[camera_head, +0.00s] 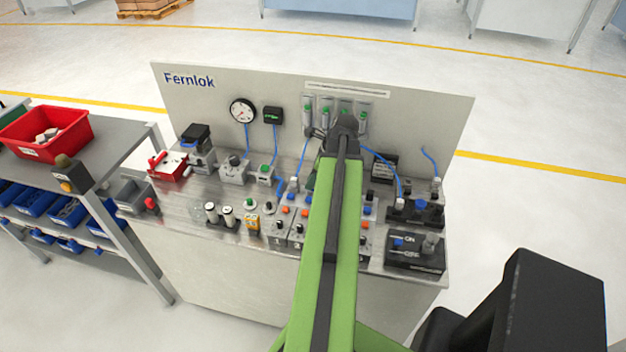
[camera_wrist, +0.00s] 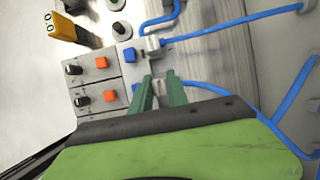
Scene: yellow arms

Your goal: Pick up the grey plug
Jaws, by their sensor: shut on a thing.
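In the wrist view my gripper (camera_wrist: 160,80) points away from the camera, its two green fingers close together at the panel. They are shut on a small light-grey plug (camera_wrist: 159,88), of which only a sliver shows between them. A blue hose runs out to the right from behind the right finger. Another grey fitting (camera_wrist: 152,43) with a blue hose sits just beyond the fingertips, beside a blue button (camera_wrist: 129,54). In the head view my green arm covers the middle of the bench, and the held plug is hidden.
The metal bench (camera_head: 190,205) carries several switches, valves and hoses close around my arm. The upright Fernlok panel (camera_head: 215,110) with a gauge (camera_head: 242,111) stands behind. A red bin (camera_head: 45,136) sits on a side table at left.

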